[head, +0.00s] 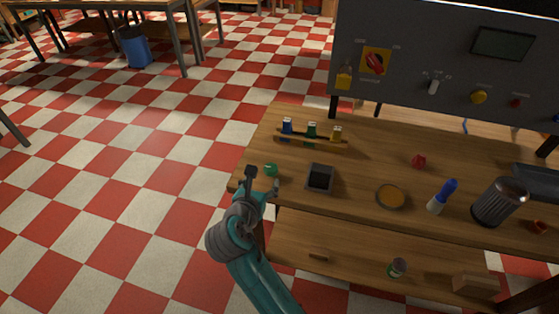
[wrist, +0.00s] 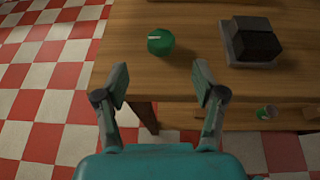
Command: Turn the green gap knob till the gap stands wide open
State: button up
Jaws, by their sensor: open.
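The green gap knob (head: 271,169) sits on the wooden bench top near its left end. In the wrist view the knob (wrist: 160,41) is round with a pale pointer line that lies roughly level across its top, toward the left. My gripper (head: 262,180) is at the bench's left front edge, close to the knob on its near side. In the wrist view my gripper (wrist: 160,78) is open and empty, its two fingers apart, with the knob ahead beyond the fingertips. The knob and fingers look apart. No gap is clearly identifiable in either view.
A dark square block on a grey base (head: 319,178) stands right of the knob. A rack with colored vials (head: 311,137) is behind it. A grey control panel (head: 440,60) rises behind.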

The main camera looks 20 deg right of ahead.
aim_at(270, 168)
jog(key=x, duration=1)
jog(key=shift+w+d, duration=0.3)
jog(key=c, duration=1.2)
